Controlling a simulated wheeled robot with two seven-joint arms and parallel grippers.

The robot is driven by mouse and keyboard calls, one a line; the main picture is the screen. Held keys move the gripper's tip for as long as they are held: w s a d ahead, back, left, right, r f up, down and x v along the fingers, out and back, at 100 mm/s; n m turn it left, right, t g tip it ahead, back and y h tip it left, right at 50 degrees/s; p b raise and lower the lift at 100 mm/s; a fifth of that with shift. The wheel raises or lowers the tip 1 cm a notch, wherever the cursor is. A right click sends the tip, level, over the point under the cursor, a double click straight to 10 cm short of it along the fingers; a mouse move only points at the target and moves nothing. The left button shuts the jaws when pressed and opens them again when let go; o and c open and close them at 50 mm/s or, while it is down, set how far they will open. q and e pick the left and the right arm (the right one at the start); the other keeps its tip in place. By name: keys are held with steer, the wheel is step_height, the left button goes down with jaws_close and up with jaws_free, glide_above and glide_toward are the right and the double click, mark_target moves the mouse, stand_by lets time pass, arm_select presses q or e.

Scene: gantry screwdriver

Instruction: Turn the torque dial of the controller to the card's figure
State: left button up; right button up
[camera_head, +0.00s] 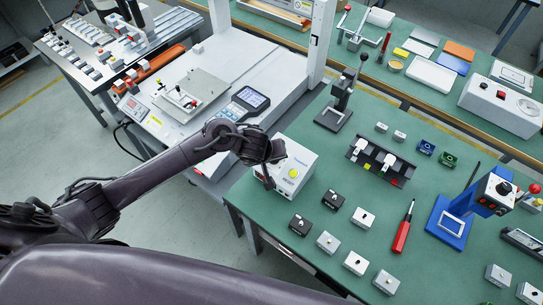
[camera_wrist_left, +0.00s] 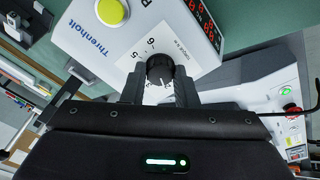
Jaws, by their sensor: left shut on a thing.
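The controller (camera_head: 302,160) is a white box with a yellow button, on the left end of the green bench. In the left wrist view the controller (camera_wrist_left: 85,40) shows a "Threnholt" label, red digits on a side face and a black torque dial (camera_wrist_left: 160,68) on a white scale. The figures 5 and 6 are readable; the dial's white mark points toward the gripper, but its figure is hidden. My left gripper (camera_wrist_left: 159,88) is shut on the dial, one finger on each side. In the head view this gripper (camera_head: 269,180) is at the controller's near-left face. I cannot identify the card.
A red screwdriver (camera_head: 402,232), small grey and black blocks and a black rack (camera_head: 380,163) stand right of the controller. A black press (camera_head: 340,95) stands behind it. A blue stand (camera_head: 465,210) is at the right. A white gantry machine (camera_head: 225,65) adjoins at the left.

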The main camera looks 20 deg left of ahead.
arm_select(q)
steer(key=shift+m, duration=0.3)
steer(key=shift+r+m+p, duration=0.1)
steer(key=shift+m+p, duration=0.6)
steer(key=shift+m, duration=0.3)
steer(key=m+p, duration=0.1)
steer(key=m, duration=0.2)
steer(key=shift+m, duration=0.3)
steer(key=m+p, duration=0.1)
steer(key=m, duration=0.2)
steer(key=shift+m+h, duration=0.3)
steer(key=shift+h, duration=0.1)
steer(key=shift+a+m+p, duration=0.1)
steer(key=shift+m+p, duration=0.4)
steer(key=shift+m, duration=1.4)
steer(key=o, duration=1)
